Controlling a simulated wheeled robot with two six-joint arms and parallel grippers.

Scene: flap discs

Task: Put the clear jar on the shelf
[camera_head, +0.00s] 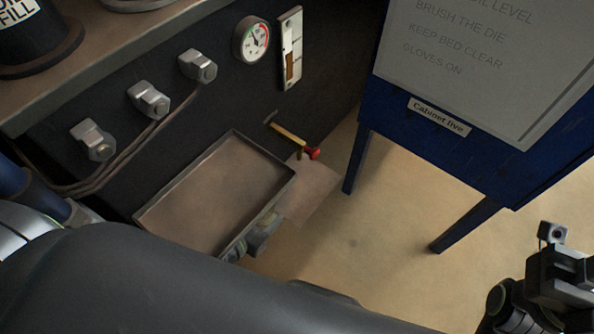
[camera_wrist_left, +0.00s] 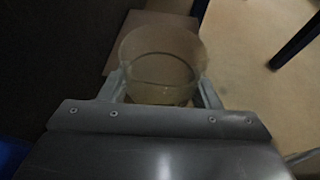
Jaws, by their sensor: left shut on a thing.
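The clear jar (camera_wrist_left: 160,62) is round and see-through, and fills the upper middle of the left wrist view. My left gripper (camera_wrist_left: 160,90) is shut on it, with one grey finger on each side of it. In the head view only a small grey part of what looks like my left gripper (camera_head: 262,232) shows, by the lower right edge of a shallow tray; my dark arm hides the rest. Part of my right wrist (camera_head: 560,275) shows at the lower right; its fingers cannot be made out. No shelf can be told for certain; a brown ledge (camera_head: 112,62) runs across the upper left.
The shallow metal tray (camera_head: 215,195) juts from a dark machine front with knobs (camera_head: 148,99), a gauge (camera_head: 251,40) and a red-tipped lever (camera_head: 312,153). A blue cabinet (camera_head: 440,150) stands on legs at the right. A brown sheet (camera_head: 310,188) lies below the lever. Bare floor lies between.

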